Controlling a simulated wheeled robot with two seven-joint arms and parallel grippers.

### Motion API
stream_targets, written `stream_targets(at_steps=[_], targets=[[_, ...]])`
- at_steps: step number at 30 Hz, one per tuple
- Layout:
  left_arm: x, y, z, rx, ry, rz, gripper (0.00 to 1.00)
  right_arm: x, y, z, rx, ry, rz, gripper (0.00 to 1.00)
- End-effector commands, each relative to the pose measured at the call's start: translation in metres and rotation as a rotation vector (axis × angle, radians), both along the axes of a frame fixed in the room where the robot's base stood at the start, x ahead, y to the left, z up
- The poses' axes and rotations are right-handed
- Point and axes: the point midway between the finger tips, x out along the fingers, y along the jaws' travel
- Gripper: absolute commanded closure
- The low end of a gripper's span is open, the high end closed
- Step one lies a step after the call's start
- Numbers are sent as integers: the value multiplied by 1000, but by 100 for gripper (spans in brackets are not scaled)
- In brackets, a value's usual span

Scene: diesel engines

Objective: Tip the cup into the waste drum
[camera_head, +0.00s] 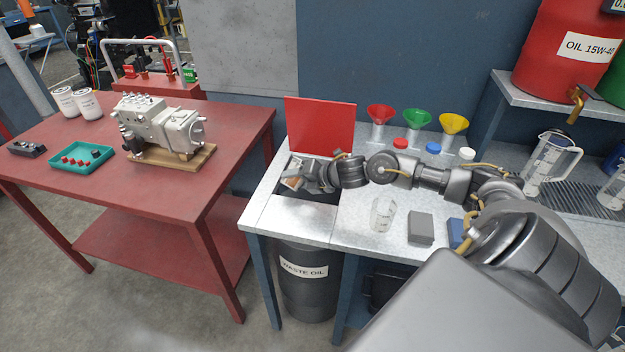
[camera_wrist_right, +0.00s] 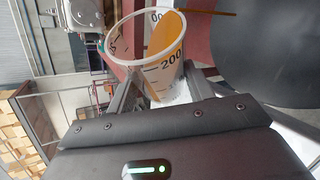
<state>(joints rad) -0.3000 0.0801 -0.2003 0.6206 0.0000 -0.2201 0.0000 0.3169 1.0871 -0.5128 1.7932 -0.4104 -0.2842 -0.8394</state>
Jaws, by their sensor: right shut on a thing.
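My right gripper (camera_head: 299,181) is shut on a clear measuring cup (camera_head: 291,183) over the dark opening in the left part of the grey bench. In the right wrist view the cup (camera_wrist_right: 148,48) sits between the two fingers, with a 200 mark and orange liquid showing inside; it looks tilted. The black waste drum (camera_head: 305,290), labelled WASTE OIL, stands under the bench below that opening. A raised red lid (camera_head: 320,124) stands behind the opening. Whether any liquid is leaving the cup cannot be made out. My left gripper is out of view.
A second clear cup (camera_head: 383,214) and a grey block (camera_head: 421,228) stand on the bench near my right arm. Red, green and yellow funnels (camera_head: 418,119) stand at the back. A red table (camera_head: 95,175) with a pump (camera_head: 160,125) is to the left, across a gap.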

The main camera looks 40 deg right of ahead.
Motion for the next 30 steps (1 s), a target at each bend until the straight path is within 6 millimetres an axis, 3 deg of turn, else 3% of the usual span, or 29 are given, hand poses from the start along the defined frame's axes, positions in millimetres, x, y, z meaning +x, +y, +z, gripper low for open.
stream_targets(at_steps=[30], targets=[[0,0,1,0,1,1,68,1,1,-4,114,23,3,74]])
